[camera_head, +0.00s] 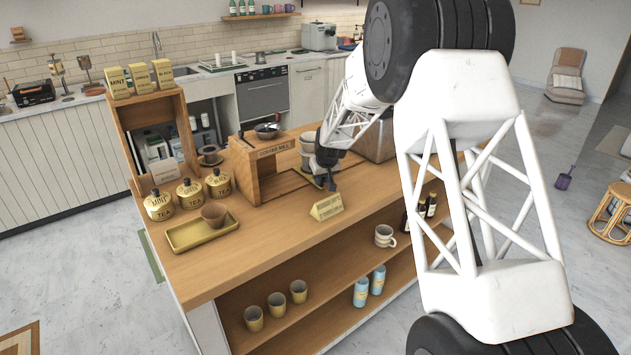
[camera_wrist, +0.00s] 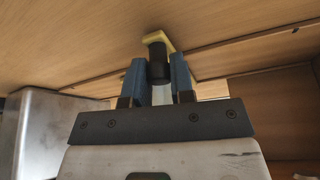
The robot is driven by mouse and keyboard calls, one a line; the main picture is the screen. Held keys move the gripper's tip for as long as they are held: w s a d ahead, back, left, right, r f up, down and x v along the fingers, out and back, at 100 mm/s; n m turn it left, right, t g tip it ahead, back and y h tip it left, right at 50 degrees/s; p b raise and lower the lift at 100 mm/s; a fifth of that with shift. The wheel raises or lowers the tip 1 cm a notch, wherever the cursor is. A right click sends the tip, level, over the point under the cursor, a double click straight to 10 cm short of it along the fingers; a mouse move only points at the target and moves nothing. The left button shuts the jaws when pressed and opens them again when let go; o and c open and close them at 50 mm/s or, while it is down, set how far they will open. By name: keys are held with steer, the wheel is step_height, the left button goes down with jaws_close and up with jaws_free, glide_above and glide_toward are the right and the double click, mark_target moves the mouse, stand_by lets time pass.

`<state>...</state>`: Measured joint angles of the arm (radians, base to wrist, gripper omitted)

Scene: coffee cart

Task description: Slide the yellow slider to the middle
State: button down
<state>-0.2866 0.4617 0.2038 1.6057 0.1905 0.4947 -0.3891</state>
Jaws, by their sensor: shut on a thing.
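The yellow slider (camera_wrist: 158,38) shows in the wrist view as a yellow piece on the wooden counter with a black knob (camera_wrist: 158,66) on it. My gripper (camera_wrist: 159,75) has its two blue fingers on either side of this knob and is shut on it. In the head view, my gripper (camera_head: 331,183) is low over the counter top, right of the coffee mill's wooden stand. A small yellow part of the slider (camera_head: 319,181) shows beside the fingers there; my gripper hides the rest. I cannot tell exactly how far along its track the slider sits.
The wooden coffee mill stand (camera_head: 273,168) is just left of my gripper. A yellow sign (camera_head: 326,207) stands in front of it. A metal box (camera_head: 376,141) is behind it to the right. Tea tins (camera_head: 190,194) and a yellow tray (camera_head: 197,234) are at the left.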

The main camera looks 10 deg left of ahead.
steer(key=c, duration=1)
jaws_free()
steer(key=shift+r, duration=0.1)
steer(key=v, duration=0.7)
steer(key=shift+s+d+r, duration=0.1)
steer(key=shift+r, duration=0.15)
